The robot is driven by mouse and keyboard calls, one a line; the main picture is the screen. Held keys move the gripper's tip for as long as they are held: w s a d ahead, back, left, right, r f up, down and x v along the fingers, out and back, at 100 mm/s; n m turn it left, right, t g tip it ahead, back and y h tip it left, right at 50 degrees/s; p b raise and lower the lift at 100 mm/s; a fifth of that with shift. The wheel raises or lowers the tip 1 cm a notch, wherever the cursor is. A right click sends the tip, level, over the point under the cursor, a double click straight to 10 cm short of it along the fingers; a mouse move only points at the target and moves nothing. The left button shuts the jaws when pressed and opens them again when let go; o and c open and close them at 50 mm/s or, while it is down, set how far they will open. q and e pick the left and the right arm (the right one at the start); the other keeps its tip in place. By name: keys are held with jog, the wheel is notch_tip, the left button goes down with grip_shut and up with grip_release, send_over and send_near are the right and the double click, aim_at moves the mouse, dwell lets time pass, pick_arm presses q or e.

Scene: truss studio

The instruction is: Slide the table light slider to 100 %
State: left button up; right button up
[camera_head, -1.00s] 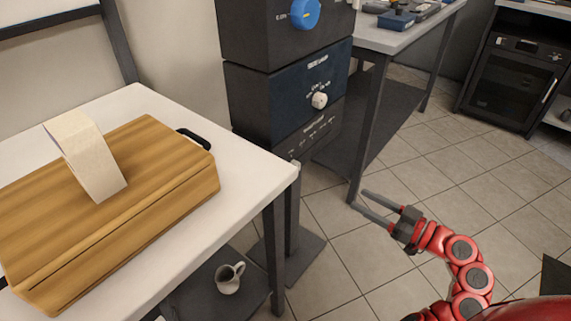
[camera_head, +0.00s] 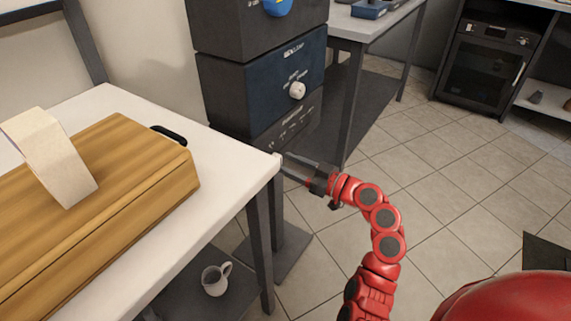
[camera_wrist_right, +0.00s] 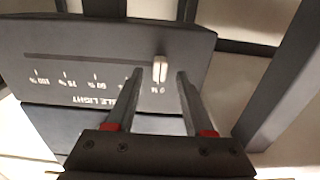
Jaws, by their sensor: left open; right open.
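The table light slider panel (camera_wrist_right: 95,60) fills the upper part of the right wrist view, upside down, with a percent scale. Its pale slider knob (camera_wrist_right: 160,67) stands by the 0 % mark; the 100 % mark is at the far left there. My right gripper (camera_wrist_right: 160,76) is open, with one finger on each side of the knob; I cannot tell whether either touches it. My left gripper is not in view.
A white table (camera_head: 225,160) with a wooden box (camera_head: 150,190) stands left, its corner close to my right gripper. Another panel with a white knob (camera_head: 297,90) is above the slider panel. Tiled floor is free to the right.

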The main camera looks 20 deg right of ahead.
jog(key=shift+w+a, duration=0.35)
jog(key=shift+w, duration=0.15)
grip_shut()
dwell(1.2)
